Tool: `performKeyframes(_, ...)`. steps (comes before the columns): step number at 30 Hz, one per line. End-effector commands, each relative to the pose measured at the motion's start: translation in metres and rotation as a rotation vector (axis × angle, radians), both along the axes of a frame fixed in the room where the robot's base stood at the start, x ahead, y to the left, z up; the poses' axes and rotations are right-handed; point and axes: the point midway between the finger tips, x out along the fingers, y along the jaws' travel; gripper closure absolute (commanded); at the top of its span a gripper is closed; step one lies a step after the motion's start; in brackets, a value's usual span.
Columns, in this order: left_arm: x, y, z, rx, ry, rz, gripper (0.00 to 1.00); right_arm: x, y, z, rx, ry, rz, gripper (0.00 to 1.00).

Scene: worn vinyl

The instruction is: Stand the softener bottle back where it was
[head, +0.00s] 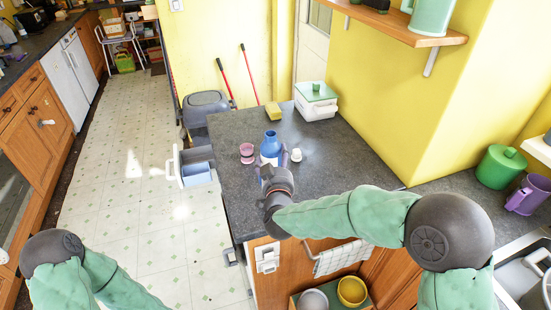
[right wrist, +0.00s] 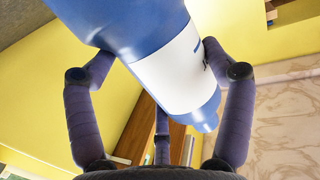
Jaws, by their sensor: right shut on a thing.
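The softener bottle is blue with a white label. In the head view the bottle (head: 271,142) is over the dark grey counter (head: 345,160), between a pink cup-like item and a small white item. My right gripper (head: 275,165) is shut on it from the near side. In the right wrist view the bottle (right wrist: 165,60) lies between the fingers (right wrist: 160,65) and runs slantwise across the picture. Its lower part in the head view is hidden by my gripper, so I cannot tell whether its base touches the counter. My left gripper is out of view; only part of that arm shows.
The pink item (head: 247,153) and white item (head: 296,155) stand close beside the bottle. A yellow sponge (head: 273,110) and a white box with a green lid (head: 316,103) are behind. An open drawer (head: 195,168) juts out left. The counter's right part is clear.

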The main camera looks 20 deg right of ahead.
Motion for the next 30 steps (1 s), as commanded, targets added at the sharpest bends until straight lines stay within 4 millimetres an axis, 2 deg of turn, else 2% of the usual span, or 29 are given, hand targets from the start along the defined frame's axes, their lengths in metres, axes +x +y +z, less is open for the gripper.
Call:
performKeyframes(7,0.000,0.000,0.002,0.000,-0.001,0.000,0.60,0.000,0.001,0.002,0.006,-0.006,-0.014,0.77)
performKeyframes(30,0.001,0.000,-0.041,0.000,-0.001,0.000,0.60,0.000,0.000,-0.054,0.006,-0.005,-0.014,0.77)
